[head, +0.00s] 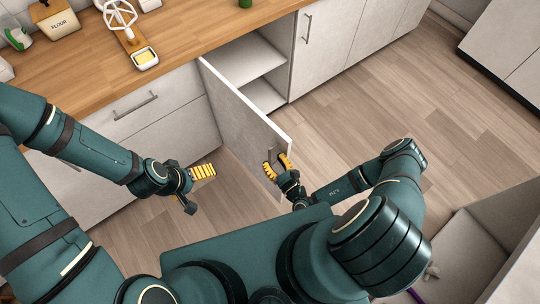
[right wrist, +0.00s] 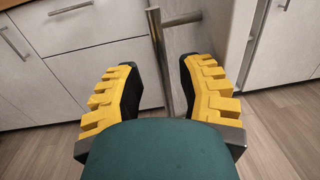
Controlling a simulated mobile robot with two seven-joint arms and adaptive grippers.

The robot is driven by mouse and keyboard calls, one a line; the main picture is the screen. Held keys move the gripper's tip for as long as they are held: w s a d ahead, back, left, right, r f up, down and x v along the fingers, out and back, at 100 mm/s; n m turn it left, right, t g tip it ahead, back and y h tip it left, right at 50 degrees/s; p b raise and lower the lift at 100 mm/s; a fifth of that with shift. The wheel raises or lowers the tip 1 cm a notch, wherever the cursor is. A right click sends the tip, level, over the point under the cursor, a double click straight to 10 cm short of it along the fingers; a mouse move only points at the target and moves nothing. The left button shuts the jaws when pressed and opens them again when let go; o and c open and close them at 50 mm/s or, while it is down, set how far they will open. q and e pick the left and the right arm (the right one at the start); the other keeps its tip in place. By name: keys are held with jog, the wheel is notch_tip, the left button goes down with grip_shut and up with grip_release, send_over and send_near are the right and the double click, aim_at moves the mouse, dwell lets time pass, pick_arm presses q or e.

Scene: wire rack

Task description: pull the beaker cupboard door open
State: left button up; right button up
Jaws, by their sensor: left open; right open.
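The cupboard door (head: 235,102) stands swung out from the counter front, its free edge towards me, and the shelved inside shows behind it. The door's metal bar handle (right wrist: 159,60) shows upright in the right wrist view, in the gap between my right fingers. My right gripper (head: 277,164) is open by the door's free end, with yellow padded fingers; it also shows in the right wrist view (right wrist: 160,88). I cannot tell whether a finger touches the handle. My left gripper (head: 195,187) is open and empty, left of the door. No beaker is visible.
The cupboard's shelf (head: 238,62) looks bare. A drawer (head: 145,105) with a bar handle is left of the door, and a closed cupboard (head: 325,45) is right of it. Floor right of the door is clear.

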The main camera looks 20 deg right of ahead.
jog(key=v, duration=0.9)
jog(key=s+a+r+n+g+y+b, duration=0.2)
jog(key=a+n+g+y, duration=0.3)
jog(key=n+y, duration=0.1)
jog(key=s+a+r+n+g+y+b, duration=0.1)
jog(key=s+a+r+n+g+y, duration=0.1)
jog(key=a+n+g+y, duration=0.35)
jog(key=s+f+n+g+h+b, duration=0.2)
jog(key=s+n+g+h+b, duration=0.3)
jog(key=n+g, duration=0.55)
jog(key=w+d+f+n+h, duration=0.1)
jog(key=w+d+n+h, duration=0.2)
jog(key=d+n+h, duration=0.25)
jog(key=w+a+r+n+t, duration=0.1)
jog(key=w+r+n+t, duration=0.1)
jog(key=w, duration=0.2)
jog(key=w+r+n+t+h+b, duration=0.1)
jog(key=w+r+n+t, duration=0.1)
jog(key=w+t, duration=0.1)
jog(key=shift+w+a+t+h, duration=0.3)
jog(key=shift+w+a, duration=0.1)
jog(key=shift+w, duration=0.45)
